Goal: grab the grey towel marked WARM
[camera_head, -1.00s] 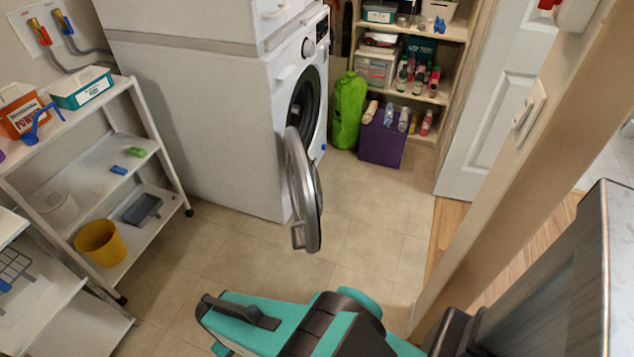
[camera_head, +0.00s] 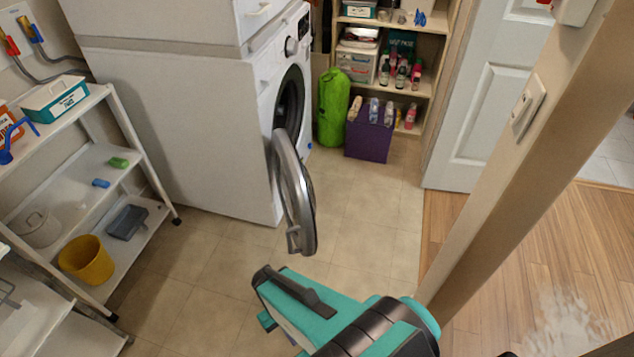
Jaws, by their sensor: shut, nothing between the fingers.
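No grey towel marked WARM shows in this view. My gripper (camera_head: 264,292), teal and dark, is at the end of my arm at the bottom centre. It is shut with nothing in it. It is over the tiled floor, in front of the washing machine's open door, and its fingertips are only partly seen.
The washing machine (camera_head: 170,120) has its round door (camera_head: 296,195) swung open. A white shelf cart (camera_head: 130,155) with a yellow bucket (camera_head: 86,260) stands at left. A purple bin (camera_head: 368,140) and green bag (camera_head: 333,108) are at the back. A wall edge (camera_head: 540,150) is at right.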

